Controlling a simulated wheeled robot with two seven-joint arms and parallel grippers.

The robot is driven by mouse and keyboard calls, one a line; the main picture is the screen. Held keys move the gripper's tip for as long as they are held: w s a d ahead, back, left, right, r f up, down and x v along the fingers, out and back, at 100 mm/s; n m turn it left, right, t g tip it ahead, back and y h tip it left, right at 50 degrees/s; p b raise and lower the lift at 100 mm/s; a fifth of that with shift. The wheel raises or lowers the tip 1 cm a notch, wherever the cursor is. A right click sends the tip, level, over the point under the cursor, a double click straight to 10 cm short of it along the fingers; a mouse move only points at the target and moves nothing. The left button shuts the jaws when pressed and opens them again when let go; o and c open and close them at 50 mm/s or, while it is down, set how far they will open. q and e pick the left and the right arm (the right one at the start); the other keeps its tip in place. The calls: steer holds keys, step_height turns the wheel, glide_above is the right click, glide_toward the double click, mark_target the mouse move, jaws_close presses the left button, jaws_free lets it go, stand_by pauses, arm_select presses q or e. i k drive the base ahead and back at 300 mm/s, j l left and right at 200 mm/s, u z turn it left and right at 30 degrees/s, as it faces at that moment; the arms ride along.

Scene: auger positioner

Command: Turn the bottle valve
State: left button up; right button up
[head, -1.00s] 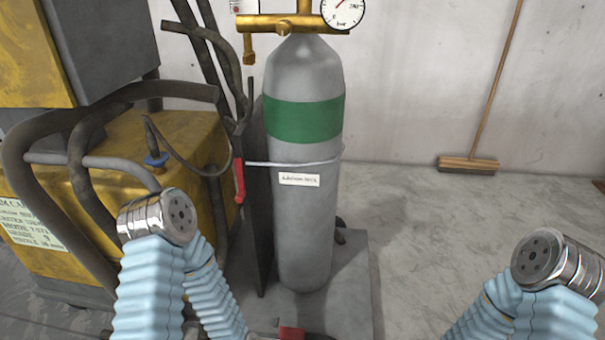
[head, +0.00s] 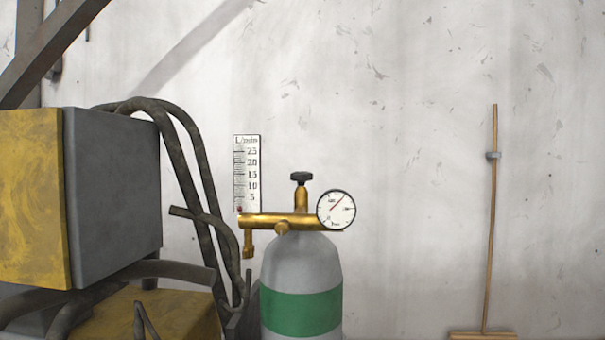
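The gas bottle (head: 301,264) stands upright in the lower middle of the head view, grey with a green band (head: 301,312). Its lower part is below the picture. On top is a brass fitting (head: 275,220) with a dark valve knob (head: 301,178) on a short brass stem. Neither of my grippers is in view.
A yellow and grey machine (head: 110,200) with dark hoses (head: 195,165) stands close to the bottle's left. A broom (head: 491,230) leans on the pale wall at the right. The space between bottle and broom is clear.

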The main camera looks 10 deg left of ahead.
mark_target(301, 176)
steer(key=i+l+u, duration=0.3)
steer(key=l+u, duration=0.25)
steer(key=i+l+u, duration=0.15)
steer(key=l+u, duration=0.15)
steer(key=l, duration=0.25)
steer(key=l+u, duration=0.3)
steer(key=i+l, duration=0.05)
steer(key=l, duration=0.05)
